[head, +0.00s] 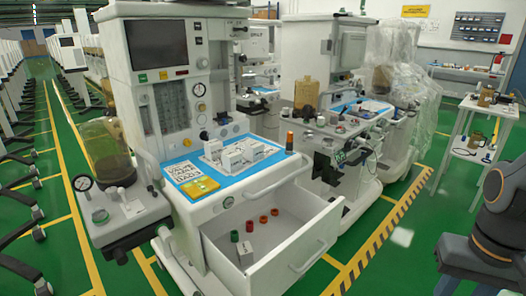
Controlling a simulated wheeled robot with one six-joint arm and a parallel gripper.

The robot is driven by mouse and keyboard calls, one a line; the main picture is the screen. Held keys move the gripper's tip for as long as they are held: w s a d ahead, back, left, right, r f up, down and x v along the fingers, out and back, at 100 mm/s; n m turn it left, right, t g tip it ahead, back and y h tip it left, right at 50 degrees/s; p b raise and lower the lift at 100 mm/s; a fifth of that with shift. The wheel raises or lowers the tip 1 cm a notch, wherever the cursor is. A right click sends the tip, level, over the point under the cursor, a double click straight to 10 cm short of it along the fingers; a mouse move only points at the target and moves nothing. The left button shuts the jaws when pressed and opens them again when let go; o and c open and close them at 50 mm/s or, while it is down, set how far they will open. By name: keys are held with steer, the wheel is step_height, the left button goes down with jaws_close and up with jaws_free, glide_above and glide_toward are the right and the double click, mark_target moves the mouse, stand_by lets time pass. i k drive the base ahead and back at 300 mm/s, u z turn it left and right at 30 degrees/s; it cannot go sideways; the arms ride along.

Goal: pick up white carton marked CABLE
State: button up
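A small white carton (245,253) stands in the open drawer (290,257) of the nearest anaesthesia cart, with dark marking too small to read. More white cartons (234,156) stand close together on a white tray on the blue mat (257,166) of the same cart's worktop. I cannot tell which carton is marked CABLE. My gripper is not in view; only dark links of my arm show at the right edge, apart from the cart.
Several small red, orange and green round items (263,219) lie in the drawer. A yellow item (199,187) and a lettered white sheet (181,170) lie on the mat.

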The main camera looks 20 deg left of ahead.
mark_target(232, 159)
steer(key=i, duration=0.8)
steer(key=u, duration=0.75)
steer(key=i, duration=0.75)
steer(key=u, duration=0.6)
